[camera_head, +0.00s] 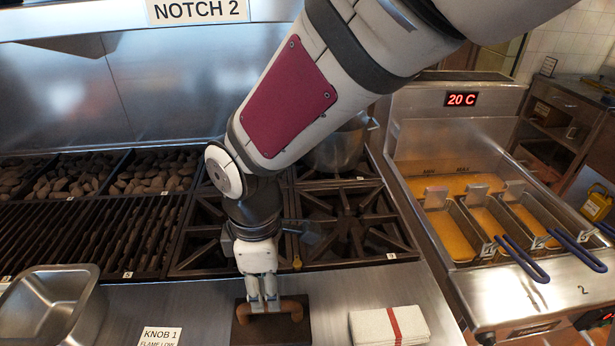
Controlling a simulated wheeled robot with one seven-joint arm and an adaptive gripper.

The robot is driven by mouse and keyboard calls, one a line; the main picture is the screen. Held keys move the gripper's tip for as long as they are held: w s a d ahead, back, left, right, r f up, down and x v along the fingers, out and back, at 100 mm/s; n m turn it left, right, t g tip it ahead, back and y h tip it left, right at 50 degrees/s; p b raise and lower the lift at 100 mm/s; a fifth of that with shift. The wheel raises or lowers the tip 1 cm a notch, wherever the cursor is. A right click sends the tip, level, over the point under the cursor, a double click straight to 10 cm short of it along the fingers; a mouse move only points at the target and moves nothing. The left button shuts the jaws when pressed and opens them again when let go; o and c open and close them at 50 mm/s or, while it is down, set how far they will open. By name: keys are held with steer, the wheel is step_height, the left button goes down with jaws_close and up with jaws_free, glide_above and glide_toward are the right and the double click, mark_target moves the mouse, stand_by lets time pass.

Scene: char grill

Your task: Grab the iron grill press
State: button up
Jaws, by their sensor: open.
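The iron grill press (242,326) lies on the steel counter at the bottom centre of the head view. It has a dark flat plate and a brown arched handle (294,308). My gripper (264,303) points down at the press from above, with its fingertips at the middle of the handle. The fingers are apart and overlap the handle in this view. I cannot tell whether they touch it. The fingers hide the middle of the handle.
A folded white towel with a red stripe (372,326) lies right of the press. A steel pan (85,290) stands at the left. Burners (350,215) and a grill grate (90,235) lie behind. A fryer with baskets (470,220) is at the right.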

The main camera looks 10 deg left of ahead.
steer(key=shift+a+f+p, duration=0.1)
steer(key=shift+f+p, duration=0.2)
steer(key=shift+f, duration=3.65)
steer(key=shift+c, duration=0.5)
jaws_close()
